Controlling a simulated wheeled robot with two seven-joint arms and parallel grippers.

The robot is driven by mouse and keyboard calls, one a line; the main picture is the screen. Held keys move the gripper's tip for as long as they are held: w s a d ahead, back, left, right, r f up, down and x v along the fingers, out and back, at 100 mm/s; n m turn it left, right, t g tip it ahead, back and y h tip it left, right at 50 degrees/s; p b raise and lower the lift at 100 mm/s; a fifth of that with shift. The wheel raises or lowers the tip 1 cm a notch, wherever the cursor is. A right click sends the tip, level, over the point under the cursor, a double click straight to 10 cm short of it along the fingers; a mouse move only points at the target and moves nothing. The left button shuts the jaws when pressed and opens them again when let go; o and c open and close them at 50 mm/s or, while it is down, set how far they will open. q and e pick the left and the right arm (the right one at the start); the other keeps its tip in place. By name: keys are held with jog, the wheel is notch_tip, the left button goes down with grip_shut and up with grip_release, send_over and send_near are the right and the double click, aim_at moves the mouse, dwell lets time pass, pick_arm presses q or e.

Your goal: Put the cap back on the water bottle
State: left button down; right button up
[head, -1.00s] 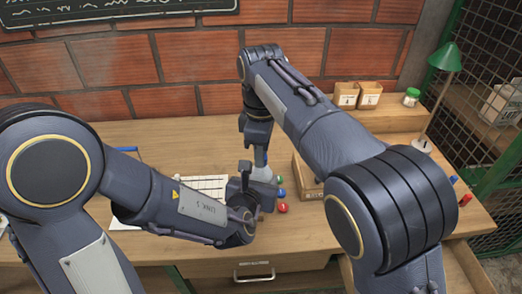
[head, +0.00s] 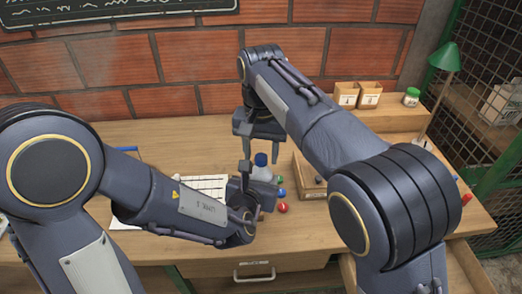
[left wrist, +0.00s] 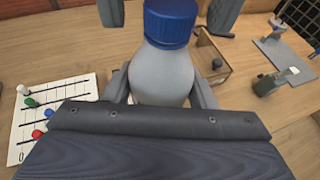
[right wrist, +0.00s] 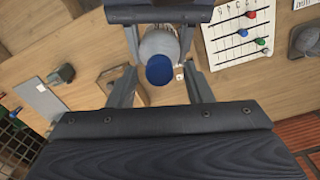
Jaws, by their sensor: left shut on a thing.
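The white water bottle (left wrist: 160,75) stands upright with the blue cap (left wrist: 171,22) on its neck. The cap looks level, but how tightly it sits cannot be told. In the head view the cap (head: 261,159) shows above my left gripper (head: 262,188), which is shut on the bottle's body. My right gripper (head: 261,157) points down over the bottle, open. In the right wrist view its fingers stand apart on both sides of the cap (right wrist: 159,70), not touching it. The bottle's lower part is hidden by my left gripper.
A white sheet with lines (head: 203,184) lies to the left. A green lamp (head: 445,60) stands far right.

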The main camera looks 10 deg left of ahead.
jog(key=shift+r, duration=3.75)
